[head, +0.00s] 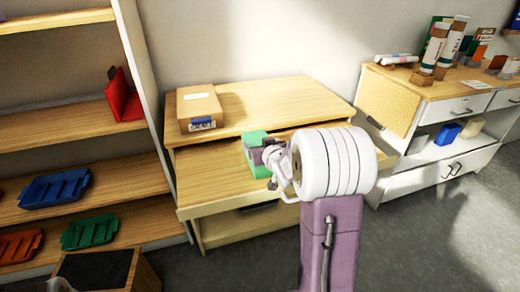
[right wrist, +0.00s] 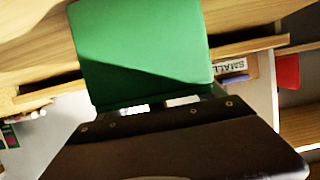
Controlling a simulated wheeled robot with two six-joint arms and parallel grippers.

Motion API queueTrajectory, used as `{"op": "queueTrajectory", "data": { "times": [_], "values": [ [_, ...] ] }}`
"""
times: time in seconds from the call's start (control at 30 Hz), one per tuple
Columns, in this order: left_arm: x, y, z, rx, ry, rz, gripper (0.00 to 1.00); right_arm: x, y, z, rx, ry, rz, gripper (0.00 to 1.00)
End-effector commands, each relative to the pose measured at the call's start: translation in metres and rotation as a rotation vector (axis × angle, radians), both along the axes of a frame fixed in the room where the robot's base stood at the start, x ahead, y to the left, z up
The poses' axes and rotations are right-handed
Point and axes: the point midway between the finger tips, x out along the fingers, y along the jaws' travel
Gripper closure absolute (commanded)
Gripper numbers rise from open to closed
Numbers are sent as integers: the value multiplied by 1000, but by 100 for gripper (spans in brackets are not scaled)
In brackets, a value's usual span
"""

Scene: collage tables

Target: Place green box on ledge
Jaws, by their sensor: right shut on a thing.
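The green box (head: 256,139) is at the middle of the wooden dresser, at the level of its pulled-out ledge (head: 208,183), below the top. My right gripper (head: 268,156) is shut on the green box, coming from the front right. In the right wrist view the green box (right wrist: 145,50) fills the upper middle, right against the dark gripper (right wrist: 165,112). Wood shows behind it. Whether the box touches the ledge I cannot tell. My left gripper does not show; only a small dark part is at the bottom left edge of the head view.
A cardboard box (head: 199,108) lies on the dresser top (head: 275,100). Left is a shelf with blue (head: 55,188), orange (head: 20,245) and green (head: 90,232) trays and a red holder (head: 123,97). A white cabinet (head: 425,165) stands right. The ledge's left part is bare.

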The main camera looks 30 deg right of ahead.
Motion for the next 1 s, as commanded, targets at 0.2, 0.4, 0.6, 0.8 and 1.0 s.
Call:
{"op": "queueTrajectory", "data": {
  "times": [0.2,0.4,0.6,0.8,1.0],
  "values": [
    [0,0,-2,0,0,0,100,0,0,-4,-3,-2,1,88],
    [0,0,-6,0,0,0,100,0,0,-8,-1,-1,0,17],
    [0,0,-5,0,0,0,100,0,0,-8,-1,-1,0,1],
    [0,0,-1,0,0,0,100,0,0,-3,-1,-2,0,1],
    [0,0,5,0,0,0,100,-27,6,9,-2,-3,-1,1]
  ]
}}
